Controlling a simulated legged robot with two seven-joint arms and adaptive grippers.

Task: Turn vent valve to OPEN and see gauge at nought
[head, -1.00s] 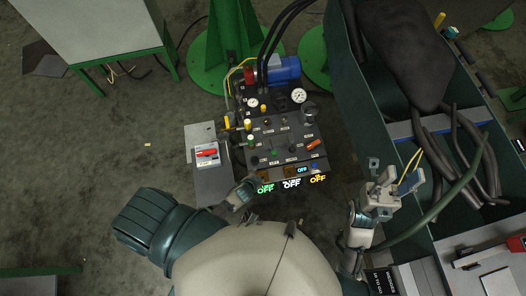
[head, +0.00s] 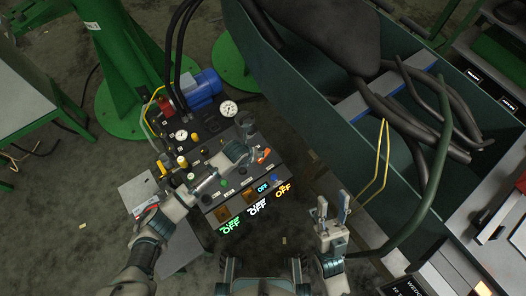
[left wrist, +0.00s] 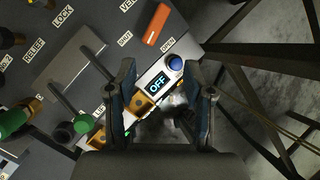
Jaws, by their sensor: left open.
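The orange valve handle (head: 264,155) is at the right edge of the dark control panel (head: 214,160). In the left wrist view the orange handle (left wrist: 157,24) lies slanted, with an OPEN label beside its lower end and another small label to its left. My left gripper (left wrist: 169,78) is open and empty above the panel's front edge, apart from the handle. My right gripper (head: 332,204) is open and empty, right of the panel.
A blue button (left wrist: 175,62) and a display reading OFF (left wrist: 157,84) sit near my left fingers. Green, white and orange OFF displays line the panel front. A blue motor (head: 205,88) stands behind. A dark green trough (head: 330,120) with hoses bounds the right.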

